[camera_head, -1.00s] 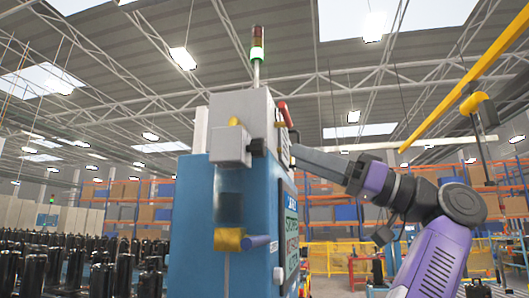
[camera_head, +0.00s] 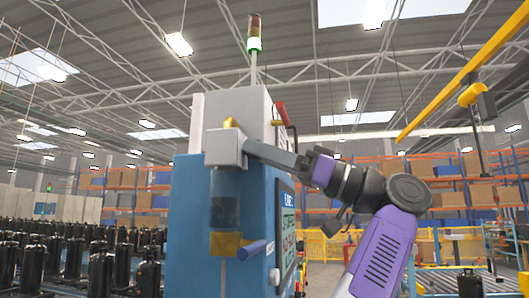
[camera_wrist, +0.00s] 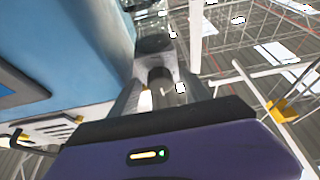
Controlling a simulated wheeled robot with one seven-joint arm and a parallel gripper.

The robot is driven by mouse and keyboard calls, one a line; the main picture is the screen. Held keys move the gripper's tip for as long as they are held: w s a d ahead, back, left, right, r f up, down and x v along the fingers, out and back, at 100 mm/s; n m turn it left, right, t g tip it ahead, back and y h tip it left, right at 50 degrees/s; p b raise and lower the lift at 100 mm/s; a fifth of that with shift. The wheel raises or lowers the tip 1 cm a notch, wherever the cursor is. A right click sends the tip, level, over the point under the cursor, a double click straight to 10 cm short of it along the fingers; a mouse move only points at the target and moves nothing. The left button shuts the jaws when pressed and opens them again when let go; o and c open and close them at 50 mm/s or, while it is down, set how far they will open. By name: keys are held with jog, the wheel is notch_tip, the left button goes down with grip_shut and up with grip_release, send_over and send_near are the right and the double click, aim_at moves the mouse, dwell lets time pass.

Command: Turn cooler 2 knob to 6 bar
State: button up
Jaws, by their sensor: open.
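The cooler's regulator, a grey block (camera_head: 224,148) with a dark clear bowl (camera_head: 225,200) below it, is on the side of the blue machine (camera_head: 187,215). My gripper (camera_head: 254,151) reaches in from the right against the block's right side and covers the knob there in the head view. The knob's pressure reading is not visible.
A red handle (camera_head: 282,113) and a screen panel (camera_head: 287,222) are on the machine close to my arm. Black cylinders (camera_head: 102,273) stand at left. A yellow beam (camera_head: 465,75) hangs at upper right.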

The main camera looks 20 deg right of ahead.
grip_shut()
jog(key=shift+f+m+b, duration=0.1)
jog(key=shift+m+b, duration=0.2)
jog(key=shift+s+a+r+m+t+h+b, duration=0.1)
jog(key=shift+m+t+h+b, duration=0.8)
jog(key=shift+m, duration=1.7)
jog(key=shift+s+r+m+t+h+b, duration=0.15)
jog(key=shift+m+t+h, duration=0.15)
jog(key=shift+m+h, duration=1.75)
jog(key=shift+s+a+r+m+t+h+b, duration=0.1)
jog(key=shift+m+t+h+b, duration=0.5)
jog(key=shift+m, duration=2.55)
jog(key=shift+f, duration=0.1)
grip_release()
